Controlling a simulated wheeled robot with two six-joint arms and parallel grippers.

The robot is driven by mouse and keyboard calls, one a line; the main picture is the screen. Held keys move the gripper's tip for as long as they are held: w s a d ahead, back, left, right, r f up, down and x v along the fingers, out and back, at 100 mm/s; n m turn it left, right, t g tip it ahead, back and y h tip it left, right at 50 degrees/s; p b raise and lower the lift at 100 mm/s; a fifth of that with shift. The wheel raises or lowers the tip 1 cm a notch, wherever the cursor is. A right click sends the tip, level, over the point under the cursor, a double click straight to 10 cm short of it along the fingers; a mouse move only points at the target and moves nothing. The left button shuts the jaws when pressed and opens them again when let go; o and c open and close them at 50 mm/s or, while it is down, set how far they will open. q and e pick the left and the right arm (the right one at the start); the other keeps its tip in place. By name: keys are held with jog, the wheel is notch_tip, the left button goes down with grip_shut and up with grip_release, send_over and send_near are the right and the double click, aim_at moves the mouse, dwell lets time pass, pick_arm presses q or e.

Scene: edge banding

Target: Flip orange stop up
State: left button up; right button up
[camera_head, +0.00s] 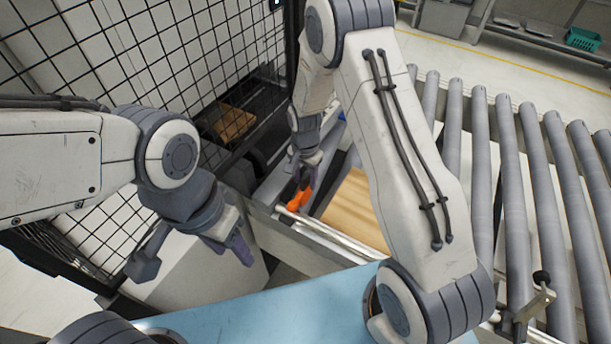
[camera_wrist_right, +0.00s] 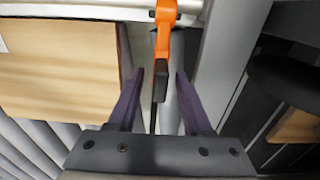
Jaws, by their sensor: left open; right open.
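The orange stop (camera_head: 299,197) sits on the pale rail at the near edge of the machine bed, beside the wooden board (camera_head: 356,207). In the right wrist view the stop (camera_wrist_right: 163,38) hangs from the rail at the top, and its dark end lies between my fingers. My right gripper (camera_head: 306,166) is open, with one finger on each side of the stop's dark end and gaps showing on both sides. The fingers also show in the right wrist view (camera_wrist_right: 156,98). My left gripper (camera_head: 200,252) is open and empty, left of the machine, away from the stop.
A roller conveyor (camera_head: 500,160) fills the right side. A black mesh fence (camera_head: 180,50) stands at the left and back. A white box-like surface (camera_head: 210,278) lies below my left gripper. The wooden board (camera_wrist_right: 60,65) lies left of my right fingers in the wrist view.

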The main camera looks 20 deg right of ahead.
jog(key=shift+f, duration=0.15)
grip_shut()
dwell(1.4)
